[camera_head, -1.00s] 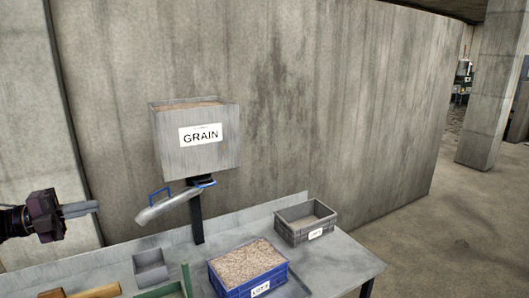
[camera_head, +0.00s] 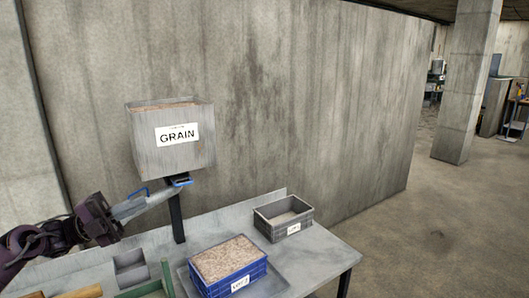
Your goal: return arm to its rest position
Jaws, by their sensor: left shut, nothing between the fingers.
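My left gripper (camera_head: 122,211) is a dark purple-brown body reaching in from the left edge. Its grey fingers are shut and empty, and they overlap the lower end of the grey metal spout (camera_head: 152,200) in the picture. I cannot tell whether they touch it. The spout slopes down to the left from under the grain hopper (camera_head: 171,152), a metal box labelled GRAIN. My right gripper is out of view.
On the grey table (camera_head: 322,262) stand a blue crate (camera_head: 239,281) full of grain, a grey crate (camera_head: 284,224), a small grey bin (camera_head: 131,270) and a green-edged item (camera_head: 167,279). A concrete wall (camera_head: 320,100) rises behind. Open floor lies to the right.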

